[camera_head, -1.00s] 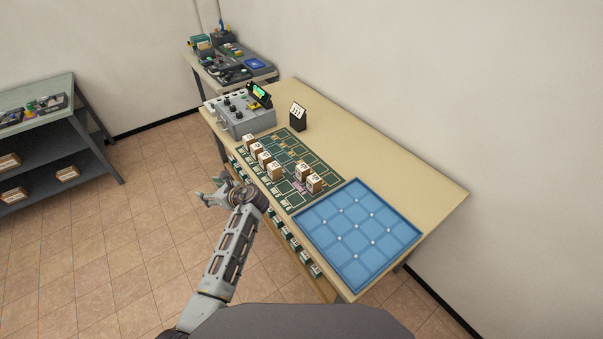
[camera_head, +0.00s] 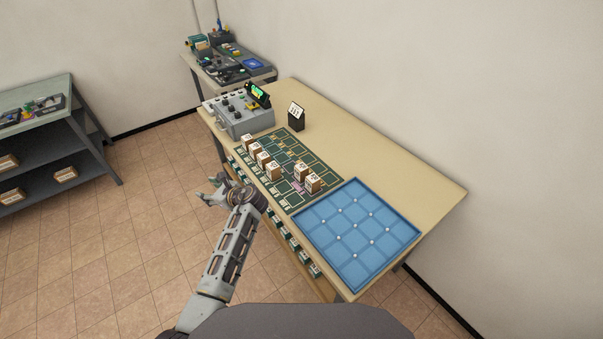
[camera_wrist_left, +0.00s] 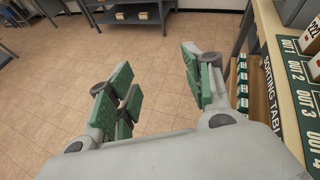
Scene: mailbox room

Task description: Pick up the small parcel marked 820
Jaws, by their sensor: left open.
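Several small white-and-brown parcels stand on the green sorting mat (camera_head: 320,164) on the table. Two more, a farther one (camera_head: 302,172) and a nearer one (camera_head: 313,184), stand to the right. Their numbers are too small to read in the head view, so I cannot tell which is 820. My left gripper (camera_head: 213,190) is open and empty, over the floor just left of the table. The left wrist view shows its green-padded fingers (camera_wrist_left: 155,72) apart.
A blue gridded tray (camera_head: 358,232) covers the near end of the table. A grey control box (camera_head: 240,118) and a small sign (camera_head: 297,114) stand beyond the mat. In the left wrist view, a parcel (camera_wrist_left: 313,38) shows at the right edge. A grey shelf (camera_head: 62,140) stands left.

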